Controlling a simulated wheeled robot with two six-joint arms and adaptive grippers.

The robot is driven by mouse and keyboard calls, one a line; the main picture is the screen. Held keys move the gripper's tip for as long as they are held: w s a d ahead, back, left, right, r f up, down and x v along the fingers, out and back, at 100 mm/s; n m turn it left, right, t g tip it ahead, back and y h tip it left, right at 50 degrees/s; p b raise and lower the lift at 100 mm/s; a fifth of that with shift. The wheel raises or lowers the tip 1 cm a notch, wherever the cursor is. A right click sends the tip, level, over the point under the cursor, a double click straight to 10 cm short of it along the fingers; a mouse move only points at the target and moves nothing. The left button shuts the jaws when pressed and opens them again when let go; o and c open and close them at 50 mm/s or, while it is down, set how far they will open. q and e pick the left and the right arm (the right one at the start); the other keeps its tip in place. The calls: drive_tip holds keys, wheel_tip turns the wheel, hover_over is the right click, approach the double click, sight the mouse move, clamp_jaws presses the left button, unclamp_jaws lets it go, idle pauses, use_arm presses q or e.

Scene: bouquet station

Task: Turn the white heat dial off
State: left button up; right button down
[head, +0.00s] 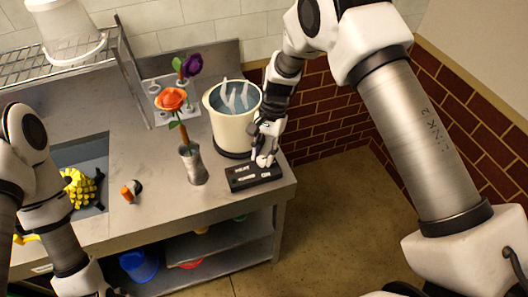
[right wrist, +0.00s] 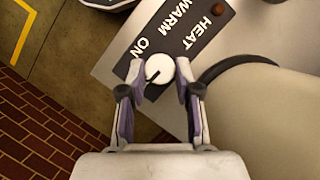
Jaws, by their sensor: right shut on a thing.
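The white heat dial (right wrist: 159,69) sits on a black control box (right wrist: 172,38) with the words HEAT, WARM and ON. Its dark pointer line slants to the lower left in the right wrist view, and the ON label lies just up and left of it. My right gripper (right wrist: 157,84) is shut on the dial, one finger on each side. In the head view the right gripper (head: 264,161) reaches down onto the control box (head: 254,178) at the counter's right front corner, largely covering the dial. My left arm is at the left edge; its fingers are out of view.
A cream pot (head: 228,128) with water stands right behind the control box. A grey vase (head: 193,165) with an orange flower (head: 172,99) stands left of it. A yellow spiky thing (head: 80,188) lies in the sink area. A blue bucket (head: 139,265) is on the lower shelf.

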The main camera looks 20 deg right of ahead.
drive_tip(key=shift+s+f+n, duration=0.2)
drive_tip(key=shift+n, duration=0.1)
drive_tip(key=c, duration=0.8)
unclamp_jaws()
drive_tip(key=shift+a, duration=0.1)
drive_tip(key=shift+w+r, duration=0.1)
drive_tip(key=v, duration=1.2)
drive_tip(key=shift+a, duration=0.25)
